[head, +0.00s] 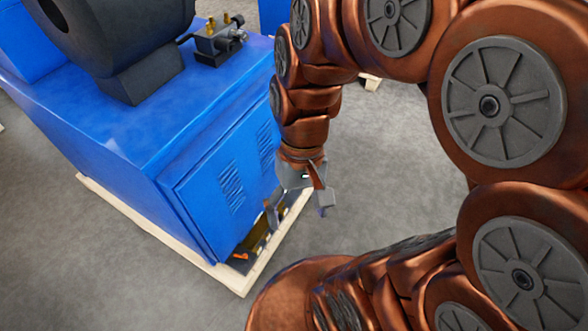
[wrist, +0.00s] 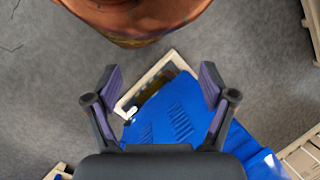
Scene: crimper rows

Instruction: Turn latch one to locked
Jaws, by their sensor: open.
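I cannot clearly make out latch one in either view. A small orange piece (head: 240,256) shows low at the foot of the blue machine cabinet (head: 215,185), by a dark and yellowish gap; I cannot tell whether it is a latch. My gripper (head: 298,203) hangs pointing down in front of the cabinet's right side, its fingers spread and empty. In the wrist view my gripper (wrist: 158,75) is open, with the blue cabinet (wrist: 170,120) and a small white piece (wrist: 132,112) seen between and below the fingers.
The cabinet stands on a pale wooden pallet (head: 160,234) that sticks out past its base. A grey fitting with brass parts (head: 217,40) and a large dark machine part (head: 125,40) sit on top. Grey floor (head: 400,150) is open to the right. Other pallets (wrist: 302,155) show in the wrist view.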

